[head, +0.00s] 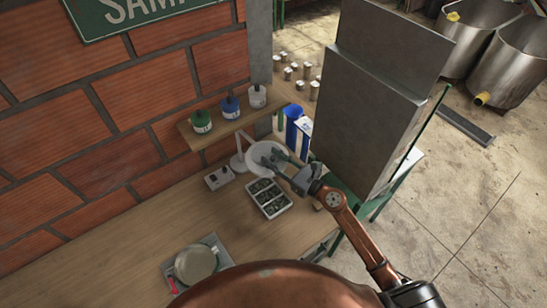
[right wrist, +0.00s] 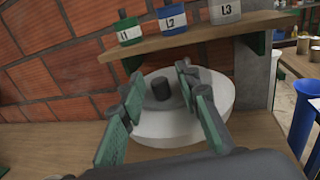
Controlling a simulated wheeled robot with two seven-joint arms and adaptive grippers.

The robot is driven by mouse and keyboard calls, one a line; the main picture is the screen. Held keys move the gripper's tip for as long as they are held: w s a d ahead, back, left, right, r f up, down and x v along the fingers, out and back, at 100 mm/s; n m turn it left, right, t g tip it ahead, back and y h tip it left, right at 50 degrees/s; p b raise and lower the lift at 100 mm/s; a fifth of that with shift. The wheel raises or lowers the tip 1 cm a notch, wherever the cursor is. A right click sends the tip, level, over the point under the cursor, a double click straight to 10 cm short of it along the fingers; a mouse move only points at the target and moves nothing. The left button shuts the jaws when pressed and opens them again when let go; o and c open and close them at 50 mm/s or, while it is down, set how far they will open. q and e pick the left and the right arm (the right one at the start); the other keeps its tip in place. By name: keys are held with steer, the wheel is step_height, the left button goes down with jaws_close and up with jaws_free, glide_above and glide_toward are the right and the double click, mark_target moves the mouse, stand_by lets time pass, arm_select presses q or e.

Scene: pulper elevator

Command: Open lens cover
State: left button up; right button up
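The lens is a round white disc on a white stand (head: 238,163) at the back of the wooden bench. Its pale cover (head: 262,153) lies over the disc, seen in the right wrist view as a flat grey-white round (right wrist: 165,122) with a dark knob (right wrist: 160,88) standing up from it. My right gripper (head: 275,157) reaches over the disc from the right. In the right wrist view its two green-padded fingers (right wrist: 159,80) stand apart, one on each side of the knob, with gaps visible. My left gripper is not in view.
A shelf (head: 225,125) with bottles L1, L2 and L3 is on the brick wall above the lens. A tall grey metal box (head: 367,115) stands to the right. A scale with a round dish (head: 195,264) is at front left.

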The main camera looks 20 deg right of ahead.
steer(key=shift+c, duration=0.4)
jaws_close()
